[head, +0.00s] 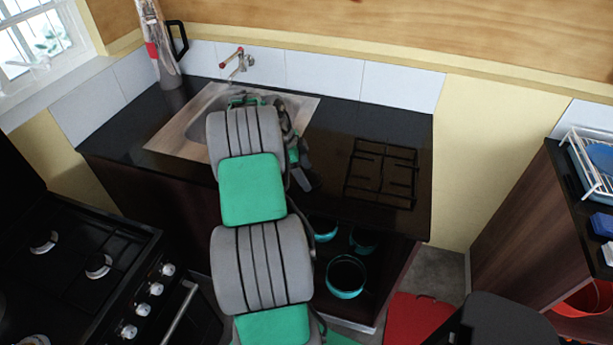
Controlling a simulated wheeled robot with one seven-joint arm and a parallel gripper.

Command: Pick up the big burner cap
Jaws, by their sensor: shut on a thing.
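My gripper (304,178) shows only in part, as dark pieces just right of my arm, over the black counter between the sink and a black grate. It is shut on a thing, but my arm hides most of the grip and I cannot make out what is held. The black stove (75,285) at the lower left has small burners with pale rims, one at the left (43,242) and one to its right (98,265). Another burner (35,340) is cut off at the bottom edge. I cannot tell the big burner cap apart in this view.
The black grate (382,172) lies on the counter's right. The sink (180,140) with a red-handled tap (237,62) is behind my arm. Teal pots (346,277) stand in the open shelf below. A red seat (418,318) and a dish rack (592,165) are at right.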

